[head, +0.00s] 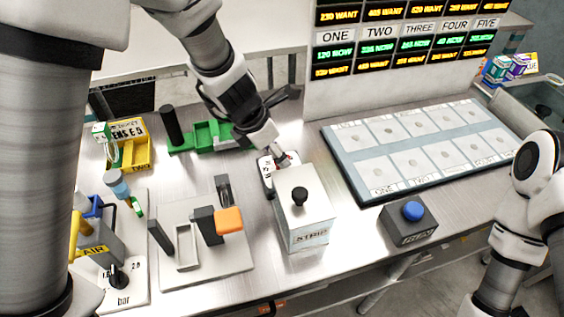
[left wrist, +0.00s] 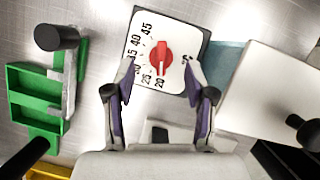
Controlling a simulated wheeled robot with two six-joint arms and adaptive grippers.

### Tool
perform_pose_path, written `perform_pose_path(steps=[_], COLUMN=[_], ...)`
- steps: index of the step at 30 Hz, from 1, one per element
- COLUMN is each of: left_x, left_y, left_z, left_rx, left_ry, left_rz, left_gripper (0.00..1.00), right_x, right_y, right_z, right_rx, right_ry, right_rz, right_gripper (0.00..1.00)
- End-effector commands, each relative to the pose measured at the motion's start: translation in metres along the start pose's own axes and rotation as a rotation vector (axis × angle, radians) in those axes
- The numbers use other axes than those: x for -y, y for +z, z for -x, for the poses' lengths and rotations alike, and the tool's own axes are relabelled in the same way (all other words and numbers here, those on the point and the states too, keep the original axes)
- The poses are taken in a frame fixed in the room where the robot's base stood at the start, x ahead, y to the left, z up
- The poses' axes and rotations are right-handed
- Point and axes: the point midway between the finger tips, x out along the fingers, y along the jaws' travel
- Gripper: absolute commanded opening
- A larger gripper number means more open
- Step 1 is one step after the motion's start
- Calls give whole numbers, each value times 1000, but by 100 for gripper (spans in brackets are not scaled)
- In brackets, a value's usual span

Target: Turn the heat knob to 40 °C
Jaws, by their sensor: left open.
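The heat knob (left wrist: 162,58) is red, on a white dial plate (left wrist: 178,25) with printed numbers such as 20, 25, 40 and 45. In the head view the dial (head: 266,176) is mostly hidden by my left gripper (head: 283,157). In the left wrist view the left gripper (left wrist: 160,90) is open and empty, its fingers spread on either side of the knob's lower part, not visibly touching it. My right gripper is out of view.
A white box (head: 303,222) with a black knob stands right beside the dial. A green rack (head: 205,134) is at the back left. A blue button box (head: 410,224) and a white tray (head: 330,150) lie to the right. A grey fixture plate (head: 235,275) is in front.

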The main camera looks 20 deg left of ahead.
Motion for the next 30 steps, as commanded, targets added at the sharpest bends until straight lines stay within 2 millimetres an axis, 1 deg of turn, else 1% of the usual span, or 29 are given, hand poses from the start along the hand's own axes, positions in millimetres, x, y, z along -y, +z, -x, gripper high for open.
perform_pose_path(steps=[1, 3, 6, 9, 14, 15, 16, 17, 18, 19, 20, 30], left_x=[0, 0, 0, 0, 0, 0, 0, 0, 0, 0, 0, 0], left_y=[-2, -2, -1, 0, 0, 0, 0, 0, 0, 0, 0, 0], left_z=[-15, -26, -36, -39, -39, -39, -39, -39, -39, -39, -39, -38], left_rx=[-3, -3, -1, 0, 0, 0, 0, 0, 0, 0, 0, 0], left_ry=[-1, -1, 0, 0, 0, 0, 0, 0, 0, 0, 0, -8], left_rz=[0, -1, 0, 0, 0, 0, 0, 0, 0, 0, 0, -17], left_gripper=[55, 55, 55, 55, 55, 48, 37, 26, 12, 2, 0, 0], right_x=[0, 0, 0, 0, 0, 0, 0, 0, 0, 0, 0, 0], right_y=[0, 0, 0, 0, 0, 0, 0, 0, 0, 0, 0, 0], right_z=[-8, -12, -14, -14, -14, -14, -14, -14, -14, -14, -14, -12], right_rx=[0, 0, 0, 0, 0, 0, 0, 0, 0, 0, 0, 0], right_ry=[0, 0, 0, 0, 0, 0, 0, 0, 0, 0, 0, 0], right_rz=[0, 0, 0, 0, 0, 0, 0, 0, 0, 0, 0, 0], right_gripper=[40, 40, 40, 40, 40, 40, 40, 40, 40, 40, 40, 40])
